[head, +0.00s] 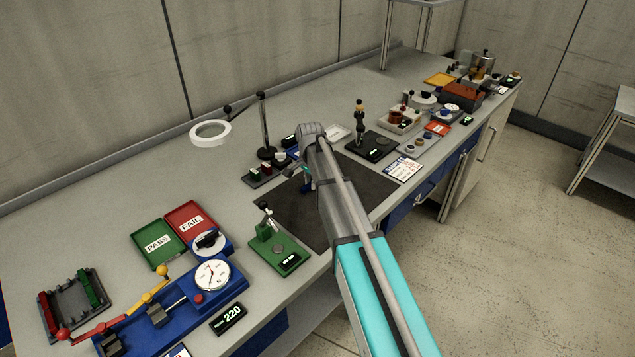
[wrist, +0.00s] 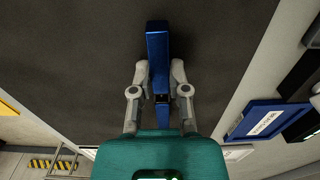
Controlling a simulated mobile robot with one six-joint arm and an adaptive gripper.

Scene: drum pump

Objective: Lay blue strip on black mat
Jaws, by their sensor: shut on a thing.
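The blue strip (wrist: 158,48) is a long narrow bar in the wrist view. My gripper (wrist: 159,75) is shut on it, with one finger on each long side. The strip's far end sticks out beyond the fingertips. The black mat (wrist: 80,55) fills most of the wrist view behind the strip. In the head view the black mat (head: 285,210) lies flat on the bench, and my arm hides part of it. My gripper (head: 307,183) is small and partly hidden there, over the mat. I cannot tell whether the strip touches the mat.
A green fixture (head: 275,249) stands at the mat's near left edge. A black stand (head: 264,130) with a ring lamp (head: 211,133) is behind it. A black-based device (head: 371,146) and a white card (head: 404,170) sit to the right. Bare mat shows on both sides of my arm.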

